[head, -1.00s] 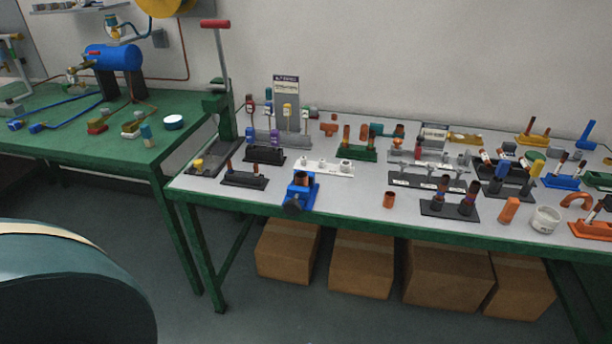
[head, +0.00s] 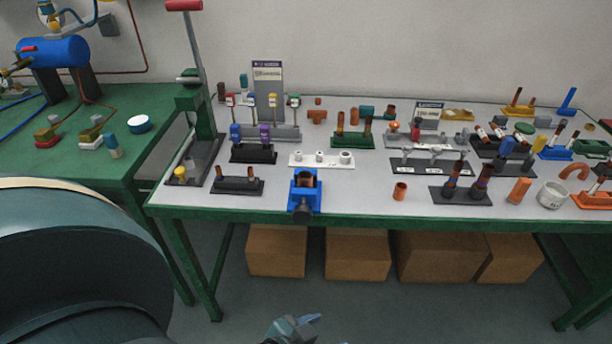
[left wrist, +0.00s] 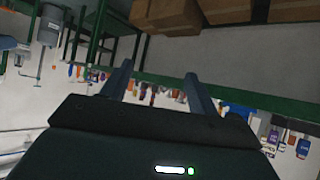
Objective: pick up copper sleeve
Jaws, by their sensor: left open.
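A short open copper sleeve (head: 400,191) stands upright near the table's front edge, between a blue vise (head: 305,193) and a dark stand with two copper pipes (head: 466,188). My left gripper (head: 295,326) shows only partly at the bottom edge of the head view, below and in front of the table, well apart from the sleeve. In the left wrist view its two fingers (left wrist: 158,73) are spread with nothing between them. I cannot pick out the sleeve in that tilted view. My right gripper is not in view.
The grey tabletop (head: 270,202) has a green front edge and holds several fixtures. An orange cylinder (head: 519,190) and a white cup (head: 551,195) stand right of the sleeve. Cardboard boxes (head: 357,254) lie beneath. The tabletop just left of the sleeve is clear.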

